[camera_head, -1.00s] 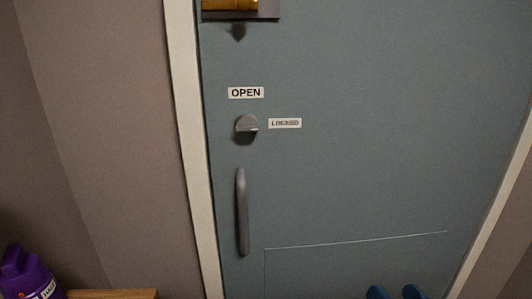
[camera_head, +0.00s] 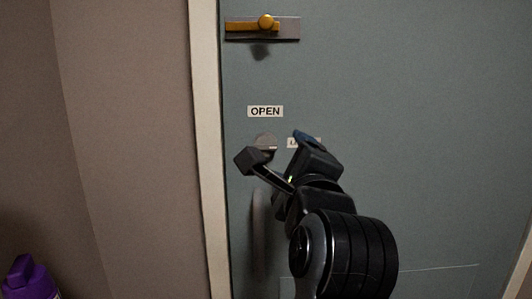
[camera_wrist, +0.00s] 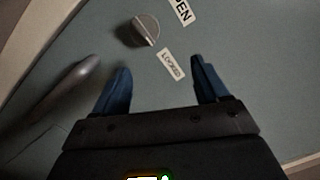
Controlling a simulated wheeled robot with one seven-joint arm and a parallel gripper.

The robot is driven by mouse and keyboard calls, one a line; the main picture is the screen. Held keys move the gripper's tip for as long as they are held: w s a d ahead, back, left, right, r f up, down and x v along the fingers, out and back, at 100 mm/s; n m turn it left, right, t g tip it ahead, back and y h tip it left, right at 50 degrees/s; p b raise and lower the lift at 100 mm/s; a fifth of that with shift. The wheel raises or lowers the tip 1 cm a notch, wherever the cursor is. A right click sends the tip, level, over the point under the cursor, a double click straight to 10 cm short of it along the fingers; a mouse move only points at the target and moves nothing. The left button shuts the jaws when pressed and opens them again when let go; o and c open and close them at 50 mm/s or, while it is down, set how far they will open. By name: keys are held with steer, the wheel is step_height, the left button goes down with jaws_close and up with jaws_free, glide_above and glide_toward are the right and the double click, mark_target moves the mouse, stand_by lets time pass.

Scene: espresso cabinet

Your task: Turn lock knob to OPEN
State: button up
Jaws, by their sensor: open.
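The round metal lock knob (camera_head: 266,141) is on the grey-blue door, below the OPEN label (camera_head: 265,111). The LOCKED label (camera_head: 294,142) is to its right, partly hidden by a gripper finger. The knob's ridge points right, toward LOCKED. In the wrist view the knob (camera_wrist: 144,30) and LOCKED label (camera_wrist: 171,64) lie beyond the fingertips. My gripper (camera_head: 272,148) is open and empty in front of the door, its fingers either side of the knob in the head view. In the wrist view my gripper (camera_wrist: 160,72) is apart from the knob.
A vertical door handle (camera_head: 260,235) is below the knob, close to my arm. A brass slide bolt (camera_head: 262,25) is at the top of the door. A white frame (camera_head: 207,150) edges the left. A purple bottle (camera_head: 28,278) stands at lower left.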

mark_target(265, 147)
steer(key=w+a, duration=0.1)
steer(key=w, duration=0.1)
steer(key=w+a+m+p, duration=0.1)
steer(key=w, duration=0.2)
steer(key=w+a+m, duration=0.1)
steer(key=w, duration=0.2)
steer(key=shift+a+r+g+y, duration=0.1)
steer(key=shift+a+g+y, duration=0.2)
steer(key=shift+g, duration=0.1)
steer(key=shift+c, duration=0.2)
steer(key=c, duration=1)
